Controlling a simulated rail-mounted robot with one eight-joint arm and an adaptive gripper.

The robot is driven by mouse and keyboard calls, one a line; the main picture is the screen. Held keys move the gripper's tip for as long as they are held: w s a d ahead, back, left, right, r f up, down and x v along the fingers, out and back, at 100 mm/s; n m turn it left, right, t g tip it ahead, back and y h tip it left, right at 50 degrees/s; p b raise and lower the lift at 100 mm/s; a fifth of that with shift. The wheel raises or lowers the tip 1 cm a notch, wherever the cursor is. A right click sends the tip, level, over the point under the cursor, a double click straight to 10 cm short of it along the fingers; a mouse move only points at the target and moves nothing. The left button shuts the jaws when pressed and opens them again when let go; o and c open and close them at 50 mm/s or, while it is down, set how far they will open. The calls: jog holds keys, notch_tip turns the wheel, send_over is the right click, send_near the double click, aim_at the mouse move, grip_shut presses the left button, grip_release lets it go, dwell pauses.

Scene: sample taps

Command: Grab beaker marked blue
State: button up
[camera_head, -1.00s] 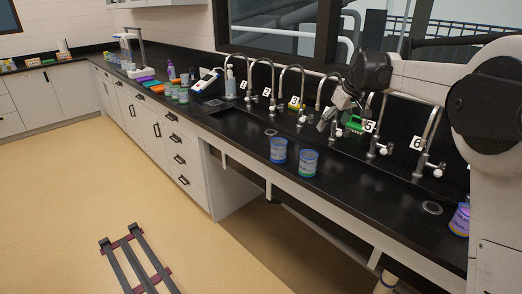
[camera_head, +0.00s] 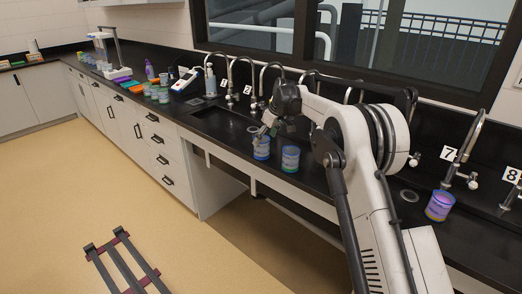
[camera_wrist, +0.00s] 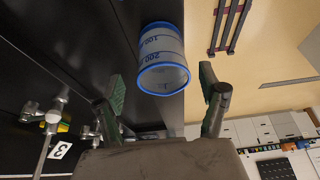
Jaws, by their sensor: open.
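The beaker marked blue (camera_head: 262,150) stands upright near the front edge of the black counter. In the wrist view the beaker (camera_wrist: 162,62) shows a blue rim and blue graduation marks, ahead of the gap between my fingers. My gripper (camera_wrist: 162,85) is open and empty, with one green-padded finger to either side of the beaker's line and not touching it as far as I can see. In the head view my gripper (camera_head: 268,129) is just above and behind the blue beaker.
A beaker with a green base (camera_head: 290,159) stands just right of the blue one. A purple beaker (camera_head: 440,206) is farther right by tap 7. Numbered taps line the back of the counter. Several beakers and coloured items stand at the far left. A sink (camera_head: 222,122) lies left.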

aim_at(259, 148)
jog(key=shift+x, duration=3.55)
jog(key=shift+s+a+r, duration=0.1)
jog(key=shift+a, duration=0.05)
jog(key=c, duration=1.1)
jog(key=shift+o, duration=0.2)
